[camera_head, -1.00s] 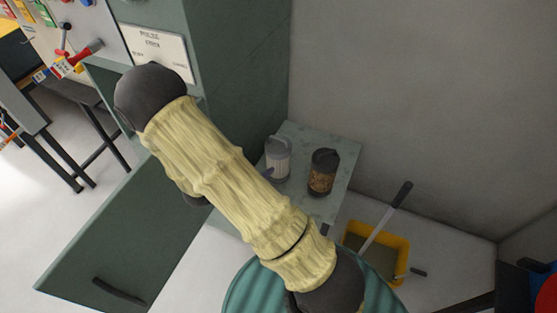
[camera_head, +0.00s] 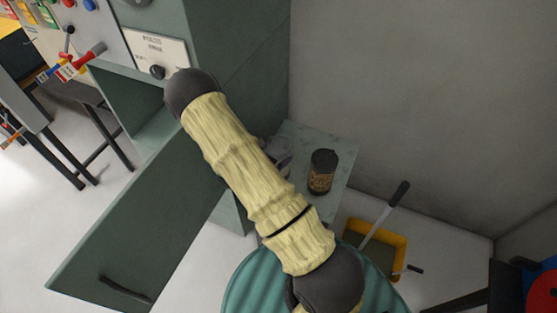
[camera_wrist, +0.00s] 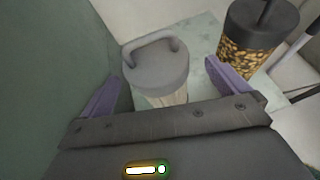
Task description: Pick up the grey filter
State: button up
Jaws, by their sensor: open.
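The grey filter (camera_wrist: 158,72) is a cylinder with a grey cap and a loop handle. In the wrist view it stands upright between and beyond the fingers of my gripper (camera_wrist: 168,92). The gripper is open, with one purple finger to each side of the filter, and it holds nothing. I cannot tell whether a finger touches it. In the head view my arm hides most of the filter (camera_head: 279,152), which stands on a small grey-green table (camera_head: 335,152).
A dark-capped jar with brown-gold contents (camera_head: 322,172) stands right of the filter on the same table. A green cabinet (camera_head: 240,60) with an open door (camera_head: 135,230) is on the left. A yellow bucket (camera_head: 400,245) with a handled tool stands on the floor.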

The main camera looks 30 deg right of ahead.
aim_at(279, 148)
jog(key=shift+p+x, duration=1.15)
jog(key=shift+x, duration=1.5)
jog(key=shift+w+a+f, duration=0.1)
jog(key=shift+a, duration=0.05)
jog(key=c, duration=1.6)
jog(key=shift+o, duration=0.2)
notch_tip(279, 148, up, 10)
jog(key=shift+r+b, duration=0.1)
jog(key=shift+b, duration=1.1)
